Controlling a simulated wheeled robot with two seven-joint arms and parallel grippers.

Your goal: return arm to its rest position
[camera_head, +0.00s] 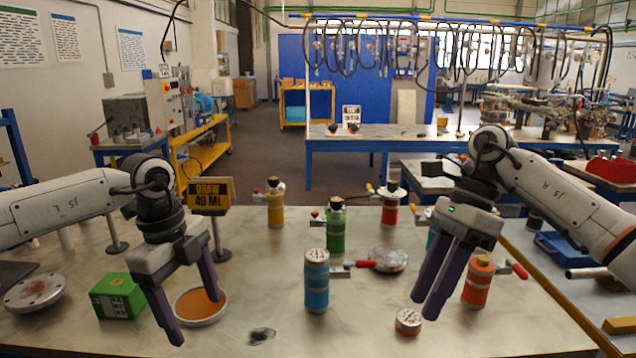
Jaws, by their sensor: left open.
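My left gripper (197,318) is open and empty, pointing down in front of a shallow round dish (203,311) with orange contents. Its fingers overlap part of the dish in the picture; I cannot tell their height. My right gripper (425,308) points down and left, its fingers a little apart with nothing seen between them. It is left of an orange vessel (478,283) and above a small round lidded piece (408,321). A blue vessel (317,285) stands upright between the grippers.
Green (336,232), yellow (275,210) and red (390,208) vessels stand further back. A green box (117,297) and a flanged disc (35,292) lie at left. A sign (209,194) stands behind my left gripper. The table's (360,335) front middle is mostly clear.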

